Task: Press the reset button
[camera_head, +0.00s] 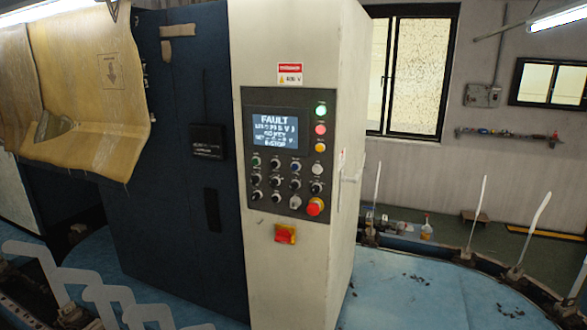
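A dark control panel (290,155) is set in the front of a tall cream cabinet (300,270). Its screen (275,131) shows "FAULT" with smaller, hard-to-read lines below. To the right of the screen sit a green light or button (321,109), a red one (320,129) and an amber one (320,147). Several small dark knobs or buttons (275,181) form rows below the screen. A large red mushroom button (315,206) is at the lower right. The labels are too small to tell which one is the reset button. Neither gripper is in view.
A red and yellow switch (285,233) is below the panel. A dark blue cabinet door (180,180) and a yellowish cover (90,85) are at left. Pale flat sock forms (477,210) stand along a track at right; grey ones (110,300) are at lower left.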

